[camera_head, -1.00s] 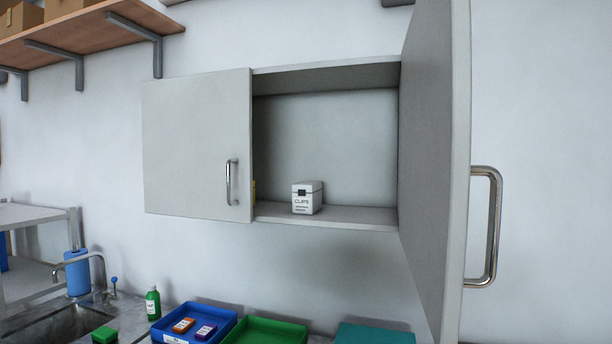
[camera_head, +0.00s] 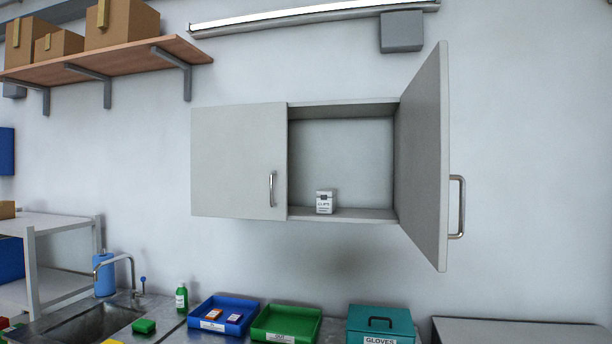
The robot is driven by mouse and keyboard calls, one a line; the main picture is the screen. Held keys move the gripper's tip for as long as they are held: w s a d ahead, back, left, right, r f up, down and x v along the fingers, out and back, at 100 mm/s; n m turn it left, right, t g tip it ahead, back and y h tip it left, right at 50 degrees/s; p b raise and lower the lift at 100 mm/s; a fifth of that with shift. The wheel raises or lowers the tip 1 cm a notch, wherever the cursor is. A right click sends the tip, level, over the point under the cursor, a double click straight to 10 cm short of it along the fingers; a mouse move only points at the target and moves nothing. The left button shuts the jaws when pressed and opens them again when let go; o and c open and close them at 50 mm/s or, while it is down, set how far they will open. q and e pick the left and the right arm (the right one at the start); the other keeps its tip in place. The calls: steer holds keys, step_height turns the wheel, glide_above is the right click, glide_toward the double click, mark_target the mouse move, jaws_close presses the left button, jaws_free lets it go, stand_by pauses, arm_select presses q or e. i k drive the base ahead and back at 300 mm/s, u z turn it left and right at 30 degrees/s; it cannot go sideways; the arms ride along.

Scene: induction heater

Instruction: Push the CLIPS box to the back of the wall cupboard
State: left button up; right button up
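The wall cupboard (camera_head: 342,101) hangs on the back wall. Its right door (camera_head: 426,160) stands wide open and its left door (camera_head: 238,160) is shut. The small white CLIPS box (camera_head: 325,202) stands upright on the cupboard floor, near the front edge and left of the middle of the opening. Bare cupboard floor shows to its right. Neither of my grippers is in view.
The open door sticks out into the room, with its handle (camera_head: 457,207) on the right. Below are a blue tray (camera_head: 240,302), a green tray (camera_head: 262,322), a teal GLOVES box (camera_head: 380,322) and a sink (camera_head: 95,322). A wooden shelf (camera_head: 120,58) is at upper left.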

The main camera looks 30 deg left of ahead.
mark_target(326, 199)
steer(key=k, duration=0.35)
steer(key=u, duration=0.8)
steer(key=i, duration=1.5)
steer(key=z, duration=0.8)
steer(key=i, duration=0.5)
steer(key=z, duration=0.35)
